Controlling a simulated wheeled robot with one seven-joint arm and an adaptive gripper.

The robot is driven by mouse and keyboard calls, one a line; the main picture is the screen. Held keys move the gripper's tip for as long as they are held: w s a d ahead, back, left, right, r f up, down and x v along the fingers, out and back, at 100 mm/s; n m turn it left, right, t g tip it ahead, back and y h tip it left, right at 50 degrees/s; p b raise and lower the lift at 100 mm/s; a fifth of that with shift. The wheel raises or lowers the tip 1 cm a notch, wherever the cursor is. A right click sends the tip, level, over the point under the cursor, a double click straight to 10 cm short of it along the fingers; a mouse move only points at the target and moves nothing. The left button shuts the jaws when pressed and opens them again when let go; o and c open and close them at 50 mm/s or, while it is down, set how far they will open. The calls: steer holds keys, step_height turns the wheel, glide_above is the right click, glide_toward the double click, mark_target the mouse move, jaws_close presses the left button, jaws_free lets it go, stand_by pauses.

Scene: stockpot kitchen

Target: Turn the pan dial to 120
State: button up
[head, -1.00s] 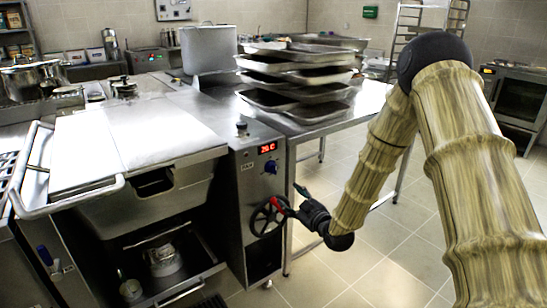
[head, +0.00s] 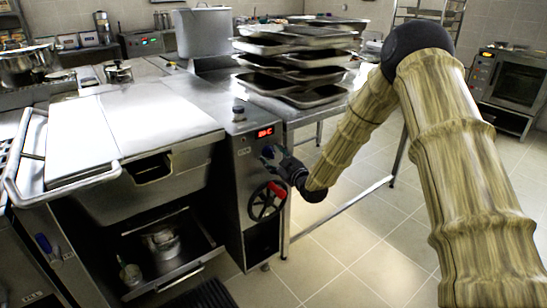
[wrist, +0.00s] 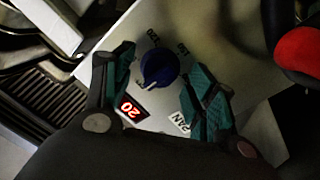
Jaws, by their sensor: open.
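The pan dial (wrist: 159,67) is a dark blue knob with a pale pointer mark on the grey control panel (wrist: 225,75). Panel markings around it are partly readable. A red lit display (wrist: 130,109) beside the dial reads 20 in the wrist view; it also shows in the head view (head: 264,133). A "PAN" label (wrist: 180,123) is near the right finger. My gripper (wrist: 159,62) is open, its teal-padded fingers on either side of the dial with visible gaps. In the head view, my gripper (head: 278,158) is at the panel and largely hides the dial.
A black handwheel with a red handle (head: 267,201) is just below the dial; its red handle shows in the wrist view (wrist: 299,54). The lidded pan (head: 130,130) stands left. Stacked trays (head: 300,65) sit on a table behind. The floor at right is clear.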

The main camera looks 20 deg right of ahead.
steer(key=shift+w+a, duration=0.1)
steer(key=shift+w, duration=0.25)
steer(key=c, duration=1)
steer(key=shift+c, duration=0.2)
